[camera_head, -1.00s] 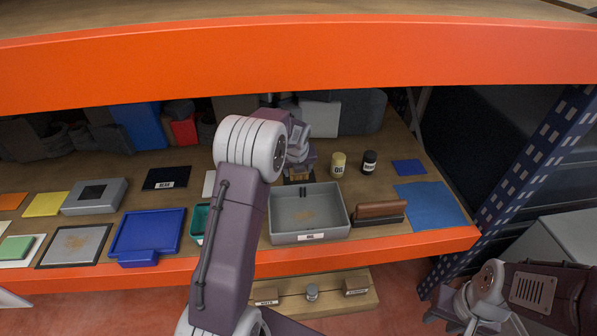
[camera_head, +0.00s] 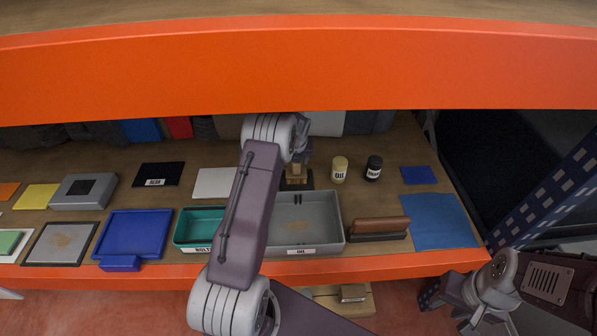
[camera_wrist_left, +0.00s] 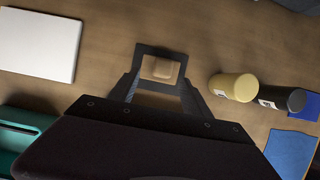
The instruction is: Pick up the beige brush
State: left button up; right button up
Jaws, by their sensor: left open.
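A small beige block (camera_head: 296,172), which looks like the beige brush, sits on a dark pad (camera_head: 308,181) behind the grey tray. It also shows in the left wrist view as a beige block (camera_wrist_left: 161,69) with a lighter top. My left gripper (camera_wrist_left: 160,88) is open above it, and the block appears between and just beyond the fingertips. I see no clear contact. In the head view the left gripper (camera_head: 303,152) is partly hidden by its own wrist. My right gripper (camera_head: 470,318) hangs at the lower right, away from the shelf; its jaws are unclear.
The grey tray (camera_head: 335,237) and teal bin (camera_head: 190,240) stand in front. A yellow jar (camera_head: 339,169) and black jar (camera_head: 374,167) stand close to the right. A brown block in a holder (camera_head: 380,228) is front right. A white pad (camera_head: 212,183) lies left. The orange beam (camera_head: 300,66) crosses above.

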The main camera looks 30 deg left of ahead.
aim_at(296, 166)
pick_arm(q)
jog(key=x, duration=0.2)
jog(key=shift+w+f, duration=0.25)
jog(key=shift+f, duration=0.05)
jog(key=x, duration=0.5)
jog(key=shift+s+d+r, duration=0.1)
grip_shut()
